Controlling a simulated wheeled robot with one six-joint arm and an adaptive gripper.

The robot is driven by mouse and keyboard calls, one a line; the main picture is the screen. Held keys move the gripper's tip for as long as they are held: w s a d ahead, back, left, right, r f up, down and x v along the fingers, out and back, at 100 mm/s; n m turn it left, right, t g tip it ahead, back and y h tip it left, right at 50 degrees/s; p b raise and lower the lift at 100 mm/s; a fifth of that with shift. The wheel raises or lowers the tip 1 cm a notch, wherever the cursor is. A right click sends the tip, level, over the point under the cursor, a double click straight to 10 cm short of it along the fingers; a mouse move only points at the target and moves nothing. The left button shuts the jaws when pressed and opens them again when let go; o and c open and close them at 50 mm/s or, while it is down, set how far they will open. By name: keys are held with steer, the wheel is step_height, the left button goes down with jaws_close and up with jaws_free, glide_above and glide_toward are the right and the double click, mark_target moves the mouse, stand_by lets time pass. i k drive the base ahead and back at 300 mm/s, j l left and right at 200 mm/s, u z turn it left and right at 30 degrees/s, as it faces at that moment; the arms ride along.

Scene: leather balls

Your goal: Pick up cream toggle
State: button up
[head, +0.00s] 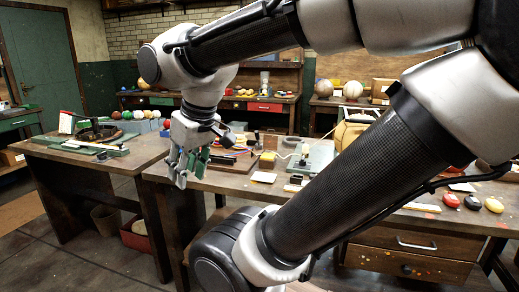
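I cannot pick out the cream toggle for certain; it may be too small or hidden behind my arm. A flat cream piece (263,177) lies near the front edge of the workbench (232,184), but I cannot tell what it is. My gripper (189,172) points down at the left end of this bench, left of the cream piece. Its fingers look apart, with greenish inner faces, and I see nothing held between them. My arm crosses the picture and covers much of the bench's middle and right.
A yellow block (267,160), pencils and a grey-green board (316,157) crowd the bench. Red, black and yellow round pieces (473,202) lie at the right. A second bench (92,158) at left holds a round dark tool and coloured balls. Floor shows between the benches.

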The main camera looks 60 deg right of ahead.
mark_target(306, 148)
steer(key=z, duration=1.3)
